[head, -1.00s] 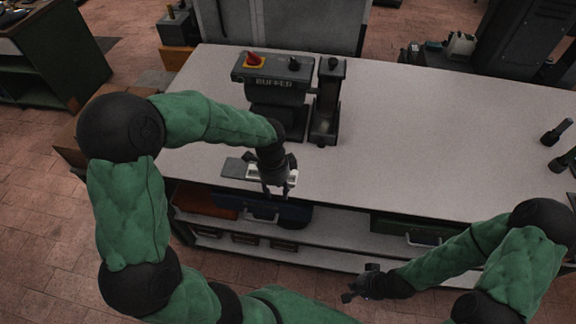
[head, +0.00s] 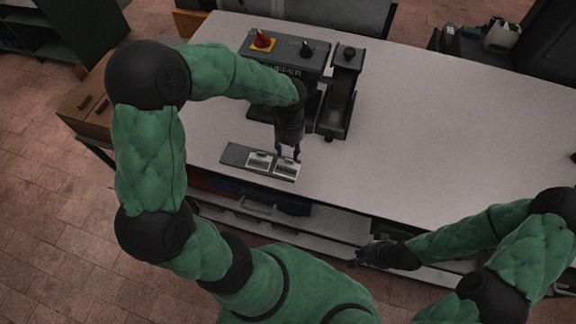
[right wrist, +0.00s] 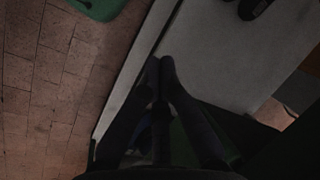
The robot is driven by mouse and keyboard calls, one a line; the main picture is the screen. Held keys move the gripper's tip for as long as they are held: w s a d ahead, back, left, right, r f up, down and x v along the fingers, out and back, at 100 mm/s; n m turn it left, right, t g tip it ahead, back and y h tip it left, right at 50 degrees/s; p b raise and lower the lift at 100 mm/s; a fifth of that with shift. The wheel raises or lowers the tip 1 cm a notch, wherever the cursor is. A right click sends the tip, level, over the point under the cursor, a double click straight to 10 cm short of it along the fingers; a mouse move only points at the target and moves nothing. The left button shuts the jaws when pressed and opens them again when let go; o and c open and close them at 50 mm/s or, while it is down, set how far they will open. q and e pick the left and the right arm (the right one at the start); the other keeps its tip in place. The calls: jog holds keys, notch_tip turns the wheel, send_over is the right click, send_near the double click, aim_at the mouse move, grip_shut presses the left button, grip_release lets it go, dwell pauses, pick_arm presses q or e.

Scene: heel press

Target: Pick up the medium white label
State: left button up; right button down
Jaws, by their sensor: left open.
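A grey tray (head: 234,153) lies near the front edge of the bench in the head view. Two white labels with dark print sit on it: a left label (head: 259,160) and a right label (head: 286,169). I cannot tell for certain which is the medium one. My left gripper (head: 288,154) is open and empty, pointing down at the right label's back edge. I cannot tell if it touches. My right gripper (head: 365,255) is low in front of the bench; in the right wrist view its fingertips (right wrist: 161,62) are together with nothing between them.
A black press with a red knob (head: 262,40) stands behind my left gripper. The bench top (head: 440,130) to the right is clear. A shelf with drawers lies below the front edge.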

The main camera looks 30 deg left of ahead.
aim_at(289, 160)
pick_arm(q)
jog(key=shift+w+f, duration=0.15)
jog(key=shift+f, duration=1.05)
notch_tip(289, 160, down, 4)
jog(key=shift+d+r+b, duration=0.1)
jog(key=shift+b, duration=0.45)
grip_shut()
